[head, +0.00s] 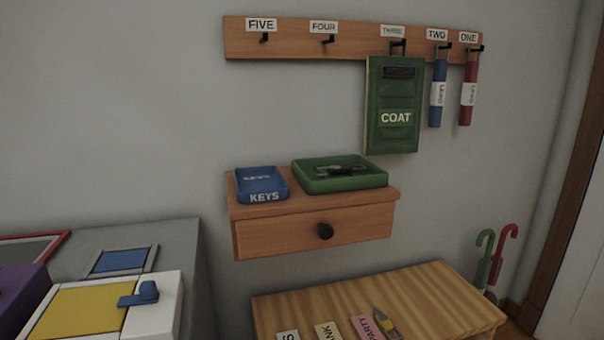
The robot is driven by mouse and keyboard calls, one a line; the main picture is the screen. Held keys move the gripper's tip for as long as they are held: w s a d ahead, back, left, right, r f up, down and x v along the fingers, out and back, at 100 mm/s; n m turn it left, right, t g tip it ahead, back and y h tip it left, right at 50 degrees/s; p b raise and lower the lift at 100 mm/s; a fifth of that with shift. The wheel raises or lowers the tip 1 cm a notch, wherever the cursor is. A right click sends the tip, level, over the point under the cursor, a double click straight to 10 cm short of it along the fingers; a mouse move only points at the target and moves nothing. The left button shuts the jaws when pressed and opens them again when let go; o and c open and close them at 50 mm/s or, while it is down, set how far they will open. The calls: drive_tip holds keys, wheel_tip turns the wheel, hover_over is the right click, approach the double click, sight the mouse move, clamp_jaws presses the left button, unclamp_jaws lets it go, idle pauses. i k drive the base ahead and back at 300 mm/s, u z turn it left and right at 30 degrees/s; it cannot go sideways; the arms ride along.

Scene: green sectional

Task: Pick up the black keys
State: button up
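A small black item with a greyish part, which looks like the black keys (341,170), lies in a shallow green tray (345,186). The tray sits on the right half of a wooden wall shelf with a drawer (290,236). A blue tray labelled KEYS (263,196) sits to its left on the same shelf, and it looks empty. The finer shape of the black item is too small to tell. My gripper is not in view.
A wooden rack (290,40) with numbered hooks holds a green COAT panel (393,117), a blue strip (438,92) and a red strip (468,90). A wooden table (430,298) stands below the shelf. A grey unit (180,250) is at left. Umbrellas (495,260) stand at right.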

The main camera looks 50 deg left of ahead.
sight(335, 170)
drive_tip(key=u, duration=1)
drive_tip(key=i, duration=0.2)
drive_tip(key=u, duration=0.05)
